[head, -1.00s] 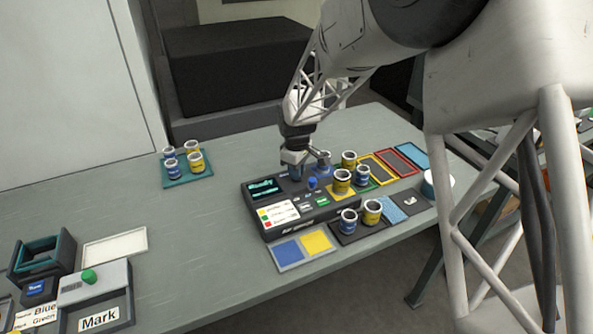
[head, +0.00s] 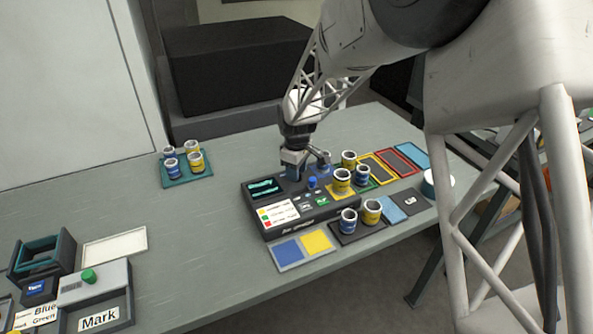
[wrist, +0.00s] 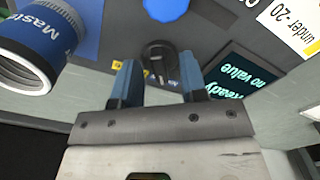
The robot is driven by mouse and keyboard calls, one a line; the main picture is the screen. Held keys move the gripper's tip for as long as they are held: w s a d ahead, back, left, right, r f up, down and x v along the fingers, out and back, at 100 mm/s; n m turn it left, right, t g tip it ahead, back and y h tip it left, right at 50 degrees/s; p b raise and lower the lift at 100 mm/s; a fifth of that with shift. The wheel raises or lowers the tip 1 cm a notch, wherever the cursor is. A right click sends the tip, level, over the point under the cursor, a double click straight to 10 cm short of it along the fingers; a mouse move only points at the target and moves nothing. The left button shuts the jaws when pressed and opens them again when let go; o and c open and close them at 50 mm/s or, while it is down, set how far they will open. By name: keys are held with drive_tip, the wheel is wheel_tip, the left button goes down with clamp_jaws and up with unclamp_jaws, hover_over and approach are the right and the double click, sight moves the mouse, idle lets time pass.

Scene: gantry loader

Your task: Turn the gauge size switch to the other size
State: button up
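The gauge (head: 290,222) is a dark box with a small lit screen (head: 265,187), which also shows in the wrist view (wrist: 236,75) reading "Ready" and "no value". A small dark, rounded switch knob (wrist: 159,56) stands on its top face near the screen. In the head view my gripper hides that knob. My gripper (wrist: 158,62) is over the back of the gauge, pointing down. Its two blue fingers are apart, one on each side of the knob, with visible gaps. I cannot tell how deep the fingertips reach.
A round blue button (head: 312,183) is close beside my gripper. A blue can (wrist: 28,50) stands near the fingers in the wrist view. Yellow and blue cans (head: 342,181) crowd the gauge's right side. The table to the left (head: 215,220) is clear.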

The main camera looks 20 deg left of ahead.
drive_tip(key=shift+r, duration=3.85)
drive_tip(key=shift+d+r, duration=0.25)
drive_tip(key=shift+d, duration=0.2)
drive_tip(key=s+d+r+m, duration=0.3)
drive_tip(key=s+d+r, duration=0.1)
drive_tip(key=d, duration=0.5)
drive_tip(key=s+d+r+m+t, duration=0.15)
drive_tip(key=s+d+r, duration=0.3)
drive_tip(key=d, duration=0.45)
drive_tip(key=s+d+r+m, duration=0.4)
drive_tip(key=d, duration=0.6)
drive_tip(key=s+d+m, duration=0.4)
drive_tip(key=s+d, duration=0.4)
drive_tip(key=s, duration=0.3)
drive_tip(key=s+d+f+m+t, duration=0.1)
drive_tip(key=s+d+m, duration=0.3)
drive_tip(key=s+d, duration=0.4)
drive_tip(key=s, duration=0.4)
